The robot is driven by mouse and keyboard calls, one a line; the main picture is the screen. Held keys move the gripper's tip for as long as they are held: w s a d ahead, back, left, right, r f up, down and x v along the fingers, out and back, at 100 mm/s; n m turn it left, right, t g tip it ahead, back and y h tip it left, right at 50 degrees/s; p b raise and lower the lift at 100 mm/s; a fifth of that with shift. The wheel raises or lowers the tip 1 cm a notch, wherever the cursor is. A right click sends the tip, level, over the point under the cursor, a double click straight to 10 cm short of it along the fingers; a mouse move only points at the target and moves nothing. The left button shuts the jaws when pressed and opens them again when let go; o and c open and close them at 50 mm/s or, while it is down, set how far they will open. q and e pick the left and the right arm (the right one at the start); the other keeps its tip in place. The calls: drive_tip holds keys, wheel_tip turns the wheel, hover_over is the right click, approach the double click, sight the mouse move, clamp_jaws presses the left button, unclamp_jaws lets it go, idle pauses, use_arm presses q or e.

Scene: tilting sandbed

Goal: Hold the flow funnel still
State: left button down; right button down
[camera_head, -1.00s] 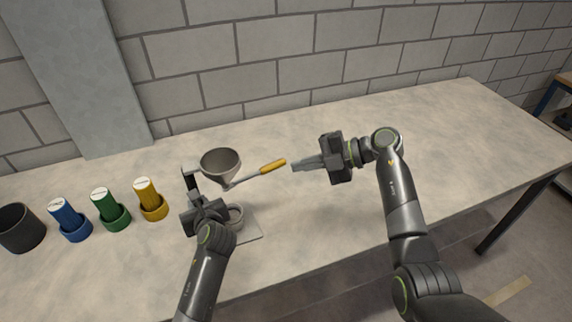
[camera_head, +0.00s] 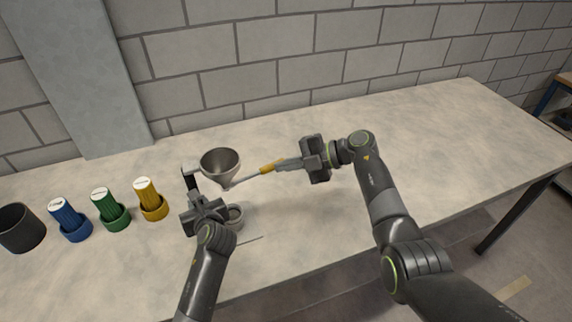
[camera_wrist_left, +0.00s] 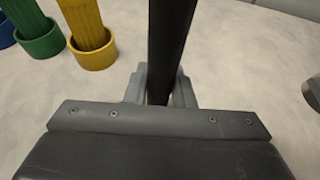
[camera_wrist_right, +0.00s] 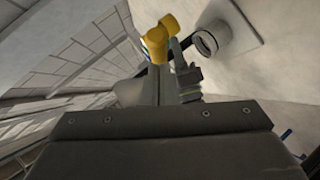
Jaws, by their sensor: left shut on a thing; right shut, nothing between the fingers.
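The grey metal flow funnel (camera_head: 221,164) sits at the top of a dark upright post (camera_wrist_left: 170,45), over a small grey cup (camera_head: 235,214). A thin lever with a yellow handle (camera_head: 271,167) reaches right from the funnel's spout; the handle also shows in the right wrist view (camera_wrist_right: 162,38). My left gripper (camera_head: 193,193) is shut on the post below the funnel's rim, and the left wrist view shows the post between its fingers. My right gripper (camera_head: 284,163) is shut and empty, with its fingertips at the yellow handle's outer end; whether they touch is unclear.
To the left on the table (camera_head: 430,150) stand a blue (camera_head: 69,220), a green (camera_head: 110,210) and a yellow (camera_head: 150,199) ribbed cylinder in matching cups, and a dark open pot (camera_head: 20,228). The table's right side is clear. A block wall runs behind.

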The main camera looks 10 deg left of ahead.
drive_tip(key=shift+w+a, duration=0.35)
drive_tip(key=shift+w, duration=0.25)
drive_tip(key=shift+w+a, duration=0.35)
drive_tip(key=shift+w, duration=0.2)
drive_tip(key=shift+s, duration=0.1)
drive_tip(key=shift+s+d, duration=0.4)
drive_tip(key=shift+s, duration=0.25)
drive_tip(key=shift+r, duration=0.1)
